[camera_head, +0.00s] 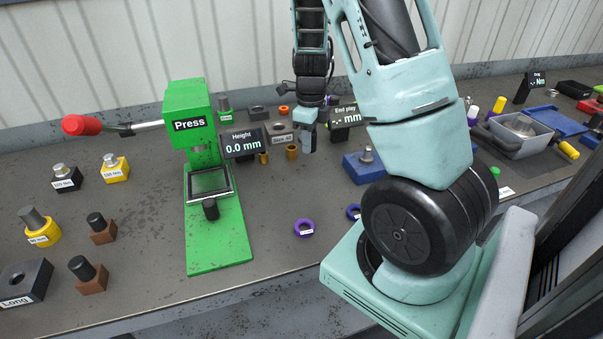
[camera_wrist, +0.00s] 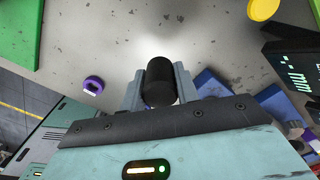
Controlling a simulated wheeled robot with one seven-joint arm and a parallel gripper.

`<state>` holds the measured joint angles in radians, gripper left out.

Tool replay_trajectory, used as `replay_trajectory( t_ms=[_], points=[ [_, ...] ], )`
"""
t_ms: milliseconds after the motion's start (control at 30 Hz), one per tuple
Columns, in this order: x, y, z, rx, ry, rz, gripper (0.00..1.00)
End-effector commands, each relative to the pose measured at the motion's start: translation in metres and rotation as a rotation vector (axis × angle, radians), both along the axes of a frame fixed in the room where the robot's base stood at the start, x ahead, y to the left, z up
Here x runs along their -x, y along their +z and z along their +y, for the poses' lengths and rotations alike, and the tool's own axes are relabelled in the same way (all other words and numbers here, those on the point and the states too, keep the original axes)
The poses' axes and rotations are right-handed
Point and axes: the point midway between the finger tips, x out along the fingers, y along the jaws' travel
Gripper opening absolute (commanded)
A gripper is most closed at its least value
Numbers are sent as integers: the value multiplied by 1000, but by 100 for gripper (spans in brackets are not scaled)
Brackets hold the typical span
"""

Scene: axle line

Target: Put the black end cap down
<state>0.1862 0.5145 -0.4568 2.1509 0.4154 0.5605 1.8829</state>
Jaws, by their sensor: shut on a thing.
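The black end cap (camera_wrist: 160,84) is a dark cylinder between the two grey fingers of my gripper (camera_wrist: 158,88) in the wrist view. My gripper is shut on it, one finger on each side. In the head view my gripper (camera_head: 309,138) points down over the bench, right of the green press. I cannot make out the cap there. What lies directly under the cap is hidden in the wrist view.
The green press (camera_head: 218,240) stands left of my gripper, its red-knobbed lever (camera_head: 77,125) reaching left. A purple ring (camera_head: 304,228) lies on the bench in front. A blue block (camera_head: 360,168) and the End play display (camera_head: 346,115) are to the right. Bench between press and ring is clear.

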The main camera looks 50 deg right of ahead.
Motion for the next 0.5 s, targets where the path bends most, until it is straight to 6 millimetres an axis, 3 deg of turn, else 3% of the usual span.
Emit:
replay_trajectory(
  t_ms=[133, 333, 500],
  points=[
    [5, -7, -5, -4, -88, 1, 8],
    [6, -43, -5, -4, -95, 2, 8],
    [4, -60, -5, -3, -93, -1, 8]
  ],
)
